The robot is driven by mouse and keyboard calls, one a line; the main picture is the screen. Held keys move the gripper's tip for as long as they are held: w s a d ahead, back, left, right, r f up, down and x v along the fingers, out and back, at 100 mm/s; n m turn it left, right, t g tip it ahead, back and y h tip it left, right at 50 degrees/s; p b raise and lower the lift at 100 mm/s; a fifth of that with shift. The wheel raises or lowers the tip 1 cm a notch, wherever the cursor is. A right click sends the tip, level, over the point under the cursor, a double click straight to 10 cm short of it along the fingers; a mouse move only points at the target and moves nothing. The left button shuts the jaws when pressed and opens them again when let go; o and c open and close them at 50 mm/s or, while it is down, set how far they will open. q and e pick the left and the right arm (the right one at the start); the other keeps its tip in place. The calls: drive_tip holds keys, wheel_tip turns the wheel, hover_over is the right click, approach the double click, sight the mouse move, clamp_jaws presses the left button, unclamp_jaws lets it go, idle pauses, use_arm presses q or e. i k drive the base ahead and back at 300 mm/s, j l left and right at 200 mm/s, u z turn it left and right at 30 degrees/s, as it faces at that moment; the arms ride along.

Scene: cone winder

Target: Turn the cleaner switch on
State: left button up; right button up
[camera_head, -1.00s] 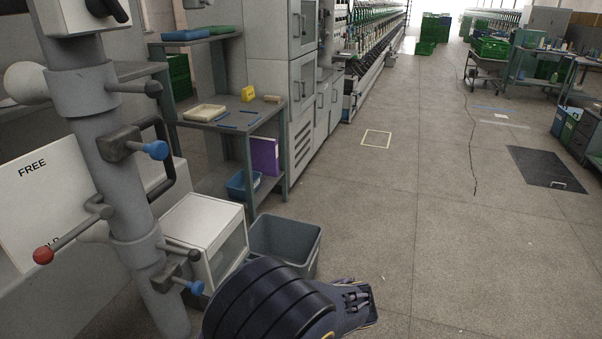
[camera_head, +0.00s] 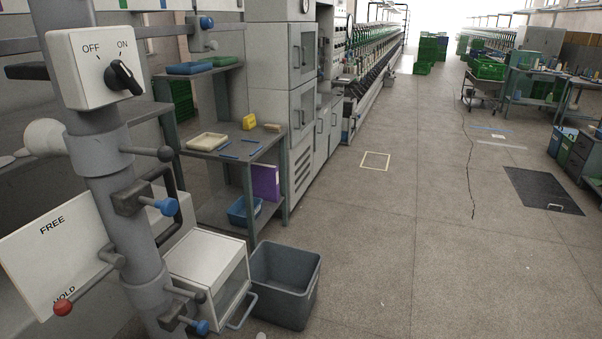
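The cleaner switch is a white box (camera_head: 78,88) on the grey post (camera_head: 125,215) at the upper left of the head view. Its face reads OFF on the left and ON on the right. A black rotary knob (camera_head: 124,78) sits on its face, its long grip slanting from upper left to lower right; I cannot tell which end is the pointer. Neither of my grippers can be made out in the head view. Nothing visible touches the knob.
Below the switch, the post carries levers with a blue knob (camera_head: 167,207) and a red ball (camera_head: 62,308), beside a FREE/HOLD plate (camera_head: 45,250). A grey bin (camera_head: 285,285) stands on the floor by a white box (camera_head: 207,268). The floor to the right is largely clear.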

sight(118, 77)
drive_tip(key=u, duration=1.05)
